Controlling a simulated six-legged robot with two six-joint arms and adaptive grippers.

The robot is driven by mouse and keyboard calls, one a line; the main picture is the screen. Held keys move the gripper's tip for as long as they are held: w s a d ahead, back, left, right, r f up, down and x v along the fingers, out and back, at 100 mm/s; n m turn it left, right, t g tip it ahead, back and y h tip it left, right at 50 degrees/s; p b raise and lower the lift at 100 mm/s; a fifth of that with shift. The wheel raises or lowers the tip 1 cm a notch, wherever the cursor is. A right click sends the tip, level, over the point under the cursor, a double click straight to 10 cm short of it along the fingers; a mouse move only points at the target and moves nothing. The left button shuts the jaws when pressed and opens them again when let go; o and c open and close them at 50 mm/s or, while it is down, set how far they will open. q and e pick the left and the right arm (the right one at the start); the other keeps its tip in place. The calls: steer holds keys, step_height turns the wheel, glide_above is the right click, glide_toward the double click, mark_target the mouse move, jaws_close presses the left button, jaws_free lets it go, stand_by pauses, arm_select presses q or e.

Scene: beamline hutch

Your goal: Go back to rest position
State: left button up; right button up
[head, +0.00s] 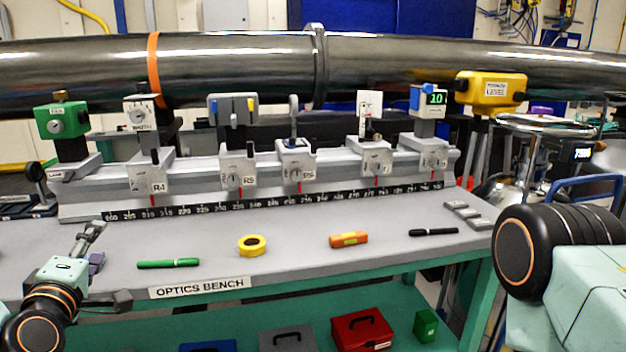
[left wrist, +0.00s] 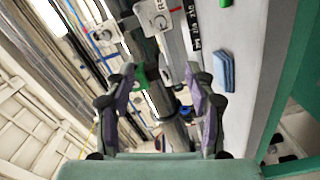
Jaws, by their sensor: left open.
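My left gripper (head: 112,268) is over the front left corner of the optics bench (head: 330,262) in the head view. Its jaws are apart and nothing shows between them. In the left wrist view the two purple-padded fingers (left wrist: 160,85) stand spread, with the rail and its instruments beyond them. A thick black and pale green part of my right arm (head: 560,250) fills the right side of the head view, and my right gripper is not seen.
A green marker (head: 168,264), yellow tape roll (head: 252,245), orange block (head: 348,239) and black marker (head: 433,232) lie along the bench front. The rail (head: 210,184) carries several mounts behind them. A steel pipe (head: 230,68) crosses the back. A red box (head: 361,329) sits below.

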arm_select(q)
steer(key=s+d+f+m+g+h, duration=0.2)
steer(key=s+d+f+m+g, duration=0.35)
steer(key=f, duration=0.55)
steer(key=s+d+f+m+g+h, duration=0.35)
steer(key=s+d+f+m, duration=0.25)
steer(key=f, duration=0.5)
steer(key=s+d+f+m+g, duration=0.1)
steer(key=s+f+g, duration=0.2)
steer(key=s, duration=0.5)
steer(key=s+d+f+m+g+y, duration=0.1)
steer(key=s+f+m+g, duration=0.1)
steer(key=s+f, duration=0.4)
steer(key=s+d+f+m+g, duration=0.2)
steer(key=s+f+g, duration=0.1)
steer(key=s, duration=0.7)
steer(key=shift+s+f+g, duration=0.3)
steer(key=shift+s+f, duration=0.1)
steer(key=shift+f, duration=0.4)
